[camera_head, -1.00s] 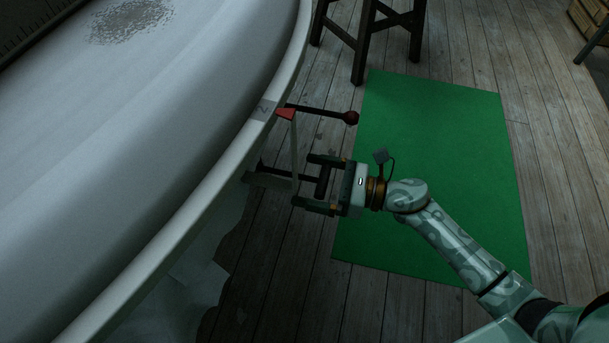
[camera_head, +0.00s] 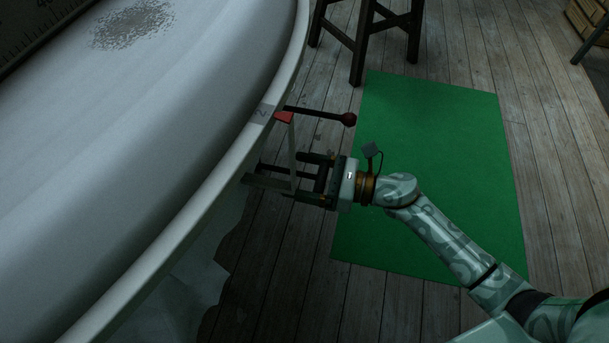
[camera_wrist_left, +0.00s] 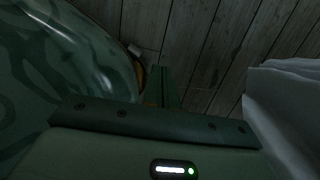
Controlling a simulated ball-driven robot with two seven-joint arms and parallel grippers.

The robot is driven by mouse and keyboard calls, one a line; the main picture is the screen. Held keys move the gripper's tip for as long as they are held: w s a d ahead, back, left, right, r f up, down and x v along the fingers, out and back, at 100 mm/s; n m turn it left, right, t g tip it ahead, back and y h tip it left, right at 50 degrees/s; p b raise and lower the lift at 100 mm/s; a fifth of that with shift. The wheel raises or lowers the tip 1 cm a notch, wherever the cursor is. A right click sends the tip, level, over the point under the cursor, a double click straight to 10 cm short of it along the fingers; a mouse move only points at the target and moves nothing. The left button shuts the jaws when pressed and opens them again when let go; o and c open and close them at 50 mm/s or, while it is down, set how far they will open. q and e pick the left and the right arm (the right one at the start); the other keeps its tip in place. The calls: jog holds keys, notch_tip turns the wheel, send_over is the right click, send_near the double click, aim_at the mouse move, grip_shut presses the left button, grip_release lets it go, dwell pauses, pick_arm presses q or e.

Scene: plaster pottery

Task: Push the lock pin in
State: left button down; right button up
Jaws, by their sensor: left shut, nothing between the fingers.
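In the head view a dark rod with a crossbar handle, which looks like the lock pin (camera_head: 320,180), juts out from under the pale wheel rim. My right gripper (camera_head: 299,176) is around the crossbar, one finger above it and one below. The fingers are apart; whether they touch the bar's ends is too dark to tell. My left gripper (camera_wrist_left: 167,88) is shut and empty in the left wrist view.
The big pale wheel rim (camera_head: 215,165) fills the left side, close to the right fingertips. A green mat (camera_head: 450,170) lies on the plank floor. A dark wooden stool (camera_head: 362,45) stands at the back. A pale edge (camera_wrist_left: 285,105) is right of the left gripper.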

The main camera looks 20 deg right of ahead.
notch_tip(320, 180, up, 3)
jog(key=shift+p, duration=0.6)
pick_arm(q)
jog(key=s+f+n, duration=0.1)
jog(key=s, duration=0.5)
jog(key=shift+s+a+f+g, duration=0.15)
jog(key=shift+s+f+g, duration=0.05)
jog(key=shift+f+g, duration=0.1)
pick_arm(e)
jog(key=shift+w, duration=0.1)
jog(key=shift+r, duration=0.1)
jog(key=o, duration=1.3)
jog(key=shift+d, duration=0.1)
pick_arm(q)
jog(key=shift+n+h, duration=0.4)
jog(key=s+p, duration=0.2)
jog(key=s, duration=0.2)
jog(key=shift+s+r, duration=0.15)
jog(key=shift+s, duration=0.15)
pick_arm(e)
jog(key=v, duration=1.6)
jog(key=shift+s, duration=0.2)
pick_arm(q)
jog(key=shift+w, duration=0.1)
